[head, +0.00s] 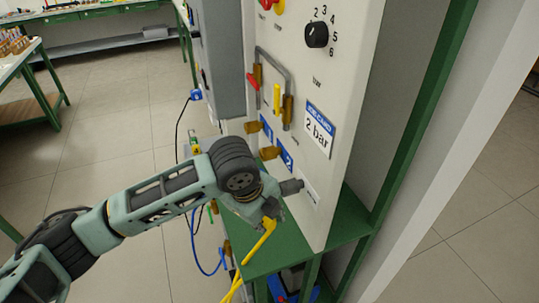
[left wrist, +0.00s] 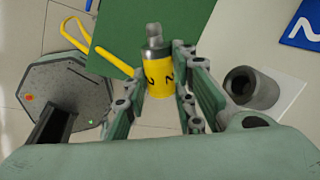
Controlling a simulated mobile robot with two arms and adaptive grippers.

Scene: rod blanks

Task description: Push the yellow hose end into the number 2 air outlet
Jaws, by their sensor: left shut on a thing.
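My left gripper (head: 271,209) is in front of the panel, below the number 2 air outlet. In the left wrist view its fingers (left wrist: 158,88) are shut on the yellow hose end (left wrist: 159,82), a yellow sleeve marked 2 with a metal tip. The yellow hose (head: 262,240) hangs down from the gripper in the head view. The number 2 air outlet (head: 269,153) is a brass fitting beside a blue 2 label (head: 285,155). The hose end is apart from this outlet. My right gripper is not in view.
A grey round holder (head: 291,187) on a white plate sticks out close to my gripper; it also shows in the left wrist view (left wrist: 250,88). The brass number 1 outlet (head: 252,127) sits above outlet 2. A green shelf (head: 275,248) and blue hose (head: 207,270) lie below.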

